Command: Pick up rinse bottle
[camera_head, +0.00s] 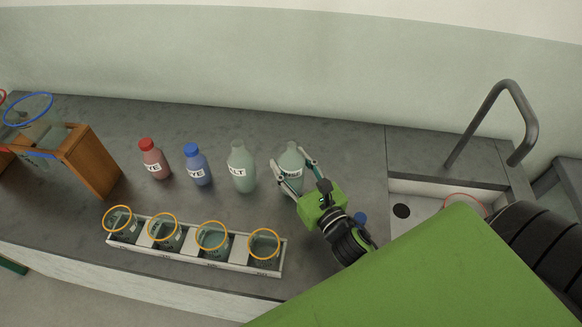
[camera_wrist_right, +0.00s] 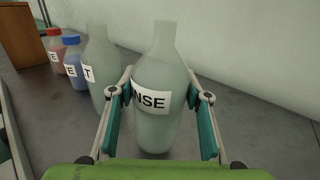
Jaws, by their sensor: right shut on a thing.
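The rinse bottle (camera_head: 291,158) is pale green and stands upright on the grey counter at the right end of a row of bottles. Its label, partly hidden, reads "NSE" in the right wrist view (camera_wrist_right: 157,75). My right gripper (camera_head: 292,178) is shut on the rinse bottle, with one finger on each side of its body. In the right wrist view, the teal finger pads of the gripper (camera_wrist_right: 161,112) flank the bottle below its shoulder. My left gripper is not in view.
A similar pale bottle (camera_head: 241,168) stands close left of the rinse bottle, then a blue bottle (camera_head: 198,168) and a red-capped one (camera_head: 154,162). A white rack (camera_head: 188,257) of orange-rimmed beakers lies in front. A sink with a tap (camera_head: 505,95) is right.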

